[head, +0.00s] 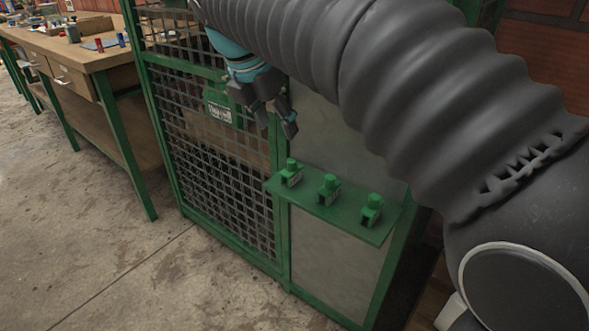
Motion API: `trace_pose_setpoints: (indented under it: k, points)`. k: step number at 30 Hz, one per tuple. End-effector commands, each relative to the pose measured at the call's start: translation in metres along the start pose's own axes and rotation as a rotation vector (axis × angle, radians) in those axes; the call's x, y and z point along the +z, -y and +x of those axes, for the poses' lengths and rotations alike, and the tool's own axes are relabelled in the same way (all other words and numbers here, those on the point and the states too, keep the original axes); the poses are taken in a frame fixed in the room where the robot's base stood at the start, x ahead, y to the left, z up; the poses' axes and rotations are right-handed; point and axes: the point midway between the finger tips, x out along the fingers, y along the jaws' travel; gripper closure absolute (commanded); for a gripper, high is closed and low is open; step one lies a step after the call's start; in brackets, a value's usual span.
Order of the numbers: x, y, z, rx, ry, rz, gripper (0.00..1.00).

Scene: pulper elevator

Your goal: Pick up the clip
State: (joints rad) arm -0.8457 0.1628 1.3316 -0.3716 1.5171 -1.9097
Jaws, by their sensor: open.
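Three small green clip-like pieces with pale labels stand in a row on a narrow green shelf (335,222): a left one (291,173), a middle one (328,190) and a right one (371,211). I cannot tell which of them the task means by the clip. My gripper (276,123) is open, points downward and appears empty. In the picture it is above and slightly left of the left piece, apart from it. My dark ribbed arm crosses the upper right and hides part of the cage behind it.
The shelf is on a green-framed cage with a mesh door (215,170) and grey panels. A green labelled box (220,108) is on the door. A wooden workbench (75,45) with small items stands at the left. The concrete floor (95,235) in front is clear.

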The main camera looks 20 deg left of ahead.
Motion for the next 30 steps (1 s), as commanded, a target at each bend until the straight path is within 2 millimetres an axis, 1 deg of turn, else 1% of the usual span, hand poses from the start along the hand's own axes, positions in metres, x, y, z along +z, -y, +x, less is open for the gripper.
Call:
trace_pose_setpoints:
  k: [1, 6, 9, 12, 22, 30]
  points:
    - [-0.001, 0.0, 0.009, -0.003, 0.0, -0.002, 0.44]
    - [-0.001, 0.001, 0.041, -0.003, -0.001, 0.0, 0.44]
    - [-0.001, 0.001, 0.058, -0.002, -0.001, 0.001, 0.44]
    - [-0.001, 0.001, 0.07, -0.002, -0.001, 0.001, 0.44]
    - [0.0, -0.001, 0.089, -0.001, -0.001, 0.002, 0.44]
    - [0.001, -0.004, 0.125, -0.001, -0.002, 0.002, 0.44]
